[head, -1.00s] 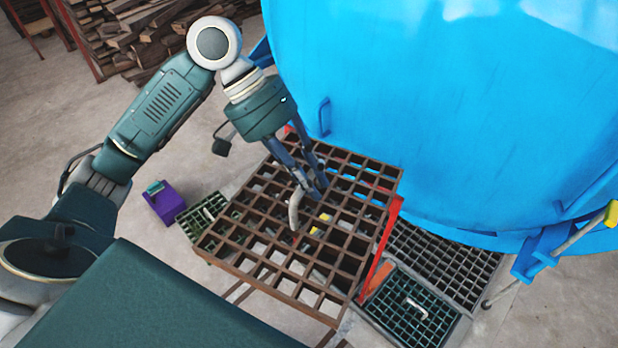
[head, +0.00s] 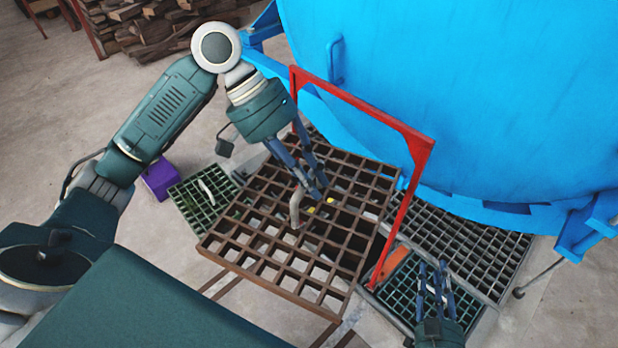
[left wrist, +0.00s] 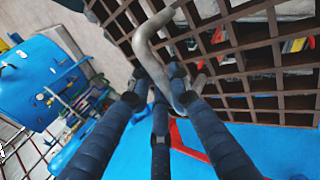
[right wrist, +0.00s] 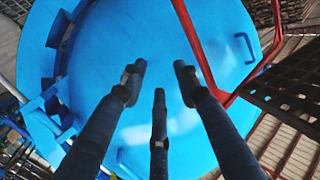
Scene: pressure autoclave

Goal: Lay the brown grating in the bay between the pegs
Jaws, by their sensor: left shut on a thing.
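The brown grating (head: 262,215) is a large square lattice, seen in the head view tilted above the floor. My left gripper (head: 318,190) is shut on its bent grey handle (head: 295,208); the handle also shows between the fingers in the left wrist view (left wrist: 150,50). Through the lattice I see a dark opening with small yellow parts (head: 330,200), but the grating covers most of it. I cannot make out the bay's edges or which parts are pegs. My right gripper (head: 435,270) is open and empty, over the right green grating (head: 462,305).
A red frame (head: 370,107) stands along the brown grating's far and right side, close to it. Behind is a big blue vessel (head: 480,90). A dark floor grating (head: 485,245), a left green grating (head: 190,205) and a purple box (head: 160,180) are around. Open floor lies left.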

